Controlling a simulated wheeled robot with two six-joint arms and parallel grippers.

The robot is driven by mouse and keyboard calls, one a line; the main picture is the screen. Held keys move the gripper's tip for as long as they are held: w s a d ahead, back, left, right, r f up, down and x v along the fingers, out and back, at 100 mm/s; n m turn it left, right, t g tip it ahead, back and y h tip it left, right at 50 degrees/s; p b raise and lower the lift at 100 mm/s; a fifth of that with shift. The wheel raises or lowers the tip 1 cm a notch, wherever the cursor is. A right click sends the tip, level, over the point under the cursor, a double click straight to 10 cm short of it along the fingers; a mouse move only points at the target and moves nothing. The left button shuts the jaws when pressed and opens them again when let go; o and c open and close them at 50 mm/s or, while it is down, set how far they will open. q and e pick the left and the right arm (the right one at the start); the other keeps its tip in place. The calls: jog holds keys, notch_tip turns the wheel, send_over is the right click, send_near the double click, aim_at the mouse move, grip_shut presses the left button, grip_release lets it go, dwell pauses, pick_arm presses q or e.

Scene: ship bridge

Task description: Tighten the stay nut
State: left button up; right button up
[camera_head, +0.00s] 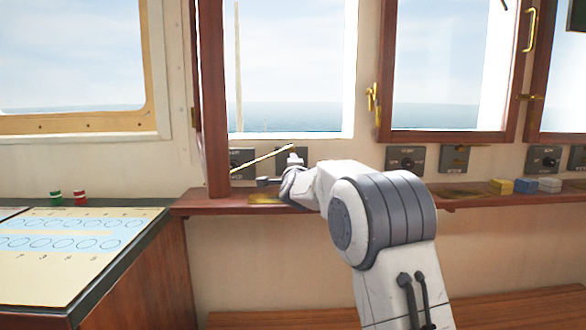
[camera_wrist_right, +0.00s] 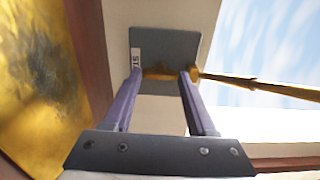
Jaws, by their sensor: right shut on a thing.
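My right arm reaches to the window sill in the head view, with its gripper (camera_head: 291,168) near the wall plate under the open window. In the right wrist view the gripper (camera_wrist_right: 162,78) has its two fingertips on either side of a small brass nut (camera_wrist_right: 158,73) in front of a grey plate (camera_wrist_right: 170,45). The gripper is shut on the nut. A thin brass stay rod (camera_wrist_right: 260,86) runs from beside the right fingertip toward the window. The rod also shows slanting across the window's lower edge in the head view (camera_head: 262,160). My left gripper is out of view.
A wooden sill (camera_head: 470,194) runs below the windows. Blue, yellow and grey blocks (camera_head: 525,185) sit on it at the right. A chart table (camera_head: 75,250) stands at the left, with red and green items (camera_head: 68,198) at its back. Dark switch plates (camera_head: 405,158) line the wall.

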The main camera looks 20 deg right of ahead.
jog(key=o, duration=1.4)
jog(key=shift+c, duration=0.2)
jog(key=shift+s, duration=0.1)
jog(key=b+v, duration=0.1)
jog(key=v, duration=0.8)
jog(key=shift+s, duration=0.1)
jog(key=shift+s+a, duration=0.15)
jog(key=shift+s, duration=0.4)
